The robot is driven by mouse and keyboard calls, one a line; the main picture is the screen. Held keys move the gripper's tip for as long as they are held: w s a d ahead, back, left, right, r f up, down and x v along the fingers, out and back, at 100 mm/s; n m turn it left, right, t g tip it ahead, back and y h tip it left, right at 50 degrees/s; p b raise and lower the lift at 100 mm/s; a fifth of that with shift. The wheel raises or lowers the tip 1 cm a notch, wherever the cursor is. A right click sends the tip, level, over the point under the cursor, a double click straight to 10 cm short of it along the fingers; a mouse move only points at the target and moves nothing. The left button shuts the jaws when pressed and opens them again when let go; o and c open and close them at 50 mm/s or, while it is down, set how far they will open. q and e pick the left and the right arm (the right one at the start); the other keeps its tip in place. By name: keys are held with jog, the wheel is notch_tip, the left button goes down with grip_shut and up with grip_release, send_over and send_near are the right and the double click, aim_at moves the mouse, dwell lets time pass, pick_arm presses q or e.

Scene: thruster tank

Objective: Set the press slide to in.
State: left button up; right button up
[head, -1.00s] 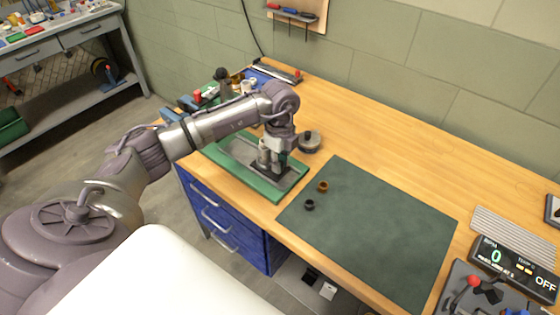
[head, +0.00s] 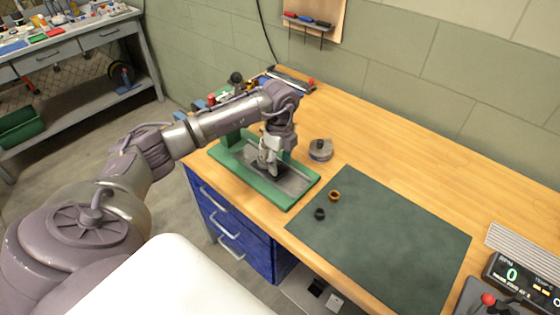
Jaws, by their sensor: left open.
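The press has a green base (head: 288,200) with a grey slide track (head: 296,182) along its top, near the left end of the wooden bench. A dark block, which looks like the press slide (head: 257,172), sits on the track and is partly hidden. My left gripper (head: 268,172) points down over the track, right at the dark block. Its jaws are open; whether they touch the block I cannot tell. My left arm hides much of the press behind it. My right gripper is not in view.
A dark green mat (head: 385,235) holds a black ring (head: 319,214) and a brown ring (head: 334,196). A round grey part (head: 320,150) stands just right of the press. A control box with a red-knobbed lever (head: 488,299) is at lower right. The bench's back middle is clear.

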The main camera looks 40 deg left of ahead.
pick_arm(q)
jog(key=shift+r, duration=0.15)
notch_tip(320, 180, up, 12)
dwell(0.3)
notch_tip(320, 180, down, 6)
jog(key=n+b, duration=0.4)
jog(key=n, duration=0.8)
jog(key=n+b, duration=0.4)
jog(key=n, duration=0.8)
jog(key=n+b, duration=0.4)
jog(key=n, duration=0.7)
jog(key=shift+r+n+b, duration=0.25)
jog(key=shift+n+b, duration=0.05)
jog(key=shift+n, duration=0.1)
notch_tip(320, 180, down, 7)
jog(key=shift+f, duration=0.15)
